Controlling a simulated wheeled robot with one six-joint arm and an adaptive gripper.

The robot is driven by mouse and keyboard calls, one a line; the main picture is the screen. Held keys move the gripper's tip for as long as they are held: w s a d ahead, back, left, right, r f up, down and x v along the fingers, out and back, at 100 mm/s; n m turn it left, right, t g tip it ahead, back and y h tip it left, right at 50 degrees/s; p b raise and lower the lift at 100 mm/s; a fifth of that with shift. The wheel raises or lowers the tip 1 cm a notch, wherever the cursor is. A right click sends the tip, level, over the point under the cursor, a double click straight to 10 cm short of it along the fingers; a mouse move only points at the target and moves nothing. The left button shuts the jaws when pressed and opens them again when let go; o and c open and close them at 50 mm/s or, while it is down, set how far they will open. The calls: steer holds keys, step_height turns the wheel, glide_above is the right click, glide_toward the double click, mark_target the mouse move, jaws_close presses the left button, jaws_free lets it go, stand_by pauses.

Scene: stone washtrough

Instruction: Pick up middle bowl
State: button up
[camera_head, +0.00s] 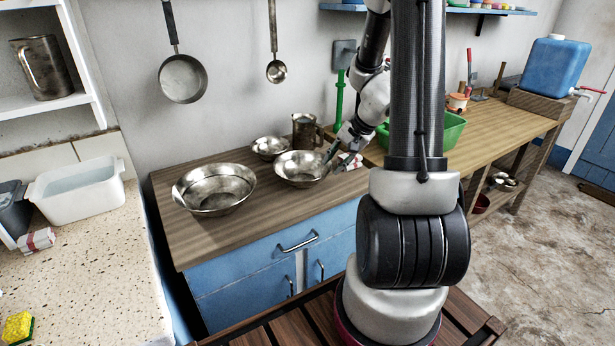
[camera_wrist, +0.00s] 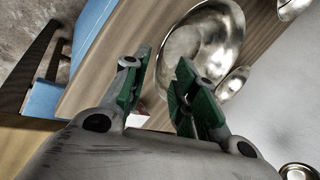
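Three metal bowls stand on the wooden counter: a large one (camera_head: 214,190) at left, a small one (camera_head: 269,147) at the back, and a medium one (camera_head: 301,169) at right, the middle one in size. My gripper (camera_head: 332,155) is at the right rim of the medium bowl, tilted down toward it. In the wrist view my gripper (camera_wrist: 163,68) has its green-padded fingers apart, with nothing visible held between them. The medium bowl (camera_wrist: 208,42) lies just beyond the fingertips, partly hidden by the right finger. Whether a finger touches its rim I cannot tell.
A metal mug (camera_head: 305,131) stands behind the medium bowl. A green tub (camera_head: 441,130) is further right. A pan (camera_head: 183,79) and a ladle (camera_head: 276,70) hang on the wall. The counter's front is clear.

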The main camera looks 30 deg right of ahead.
steer(key=x, duration=0.6)
steer(key=shift+s+a+f, duration=0.1)
jaws_close()
